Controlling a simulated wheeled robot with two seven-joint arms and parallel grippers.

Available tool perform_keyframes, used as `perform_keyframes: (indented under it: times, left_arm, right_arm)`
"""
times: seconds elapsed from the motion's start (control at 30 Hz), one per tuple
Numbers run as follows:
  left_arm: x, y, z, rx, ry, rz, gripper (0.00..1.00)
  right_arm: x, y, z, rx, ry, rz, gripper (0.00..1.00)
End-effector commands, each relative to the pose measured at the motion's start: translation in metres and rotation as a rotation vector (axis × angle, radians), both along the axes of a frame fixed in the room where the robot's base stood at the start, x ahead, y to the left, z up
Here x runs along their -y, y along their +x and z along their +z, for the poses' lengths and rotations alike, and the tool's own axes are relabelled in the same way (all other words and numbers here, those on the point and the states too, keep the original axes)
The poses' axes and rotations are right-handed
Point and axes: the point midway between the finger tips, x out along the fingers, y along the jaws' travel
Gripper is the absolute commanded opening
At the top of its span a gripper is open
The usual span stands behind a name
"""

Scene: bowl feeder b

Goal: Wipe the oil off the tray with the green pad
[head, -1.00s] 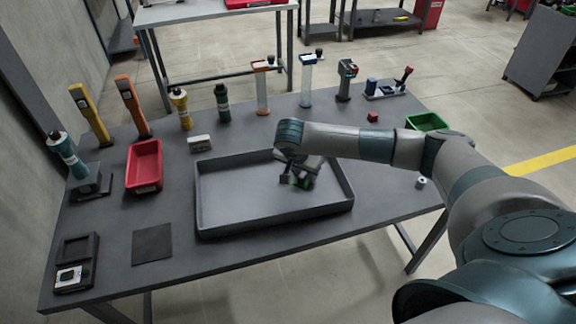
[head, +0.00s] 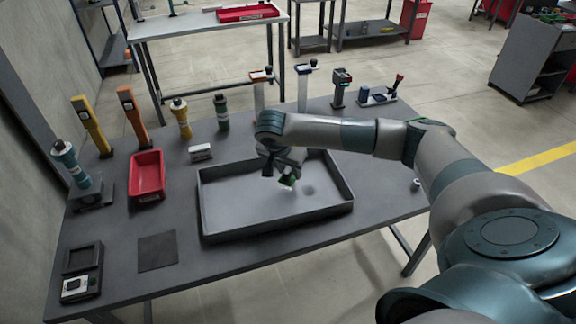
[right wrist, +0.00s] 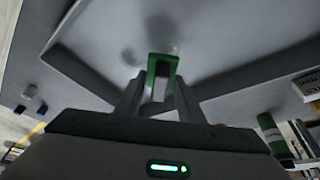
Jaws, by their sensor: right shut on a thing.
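The grey tray (head: 330,209) lies on the table, open at the top with a low rim. My right gripper (head: 281,177) is over the tray floor, shut on the green pad (head: 288,181). In the right wrist view the pad (right wrist: 163,66) stands between the two fingers (right wrist: 160,92), and I cannot tell whether it touches the floor. A dull grey patch of what looks like oil (head: 308,190) shows just right of the pad. The right wrist view shows dark smudges (right wrist: 160,22) beyond the pad. My left gripper is not in view.
A red bin (head: 147,176) and a small white box (head: 200,152) stand left of and behind the tray. A dark square mat (head: 157,251) lies to its left front. Several bottles and tools line the back edge. My right arm covers the table's right back part.

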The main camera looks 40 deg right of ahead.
Motion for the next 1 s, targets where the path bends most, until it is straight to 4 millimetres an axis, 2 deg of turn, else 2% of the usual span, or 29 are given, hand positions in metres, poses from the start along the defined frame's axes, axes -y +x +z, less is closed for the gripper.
perform_keyframes:
  times: [0.1,0.33,1.0]
  left_arm:
    - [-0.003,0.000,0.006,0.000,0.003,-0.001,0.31]
    - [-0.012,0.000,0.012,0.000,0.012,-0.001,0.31]
    - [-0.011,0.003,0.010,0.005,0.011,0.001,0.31]
  right_arm:
    - [0.004,0.002,0.014,0.002,0.000,-0.004,0.14]
    - [0.009,0.003,0.029,0.001,-0.001,-0.012,0.14]
    - [0.010,0.003,0.029,0.001,-0.001,-0.009,0.14]
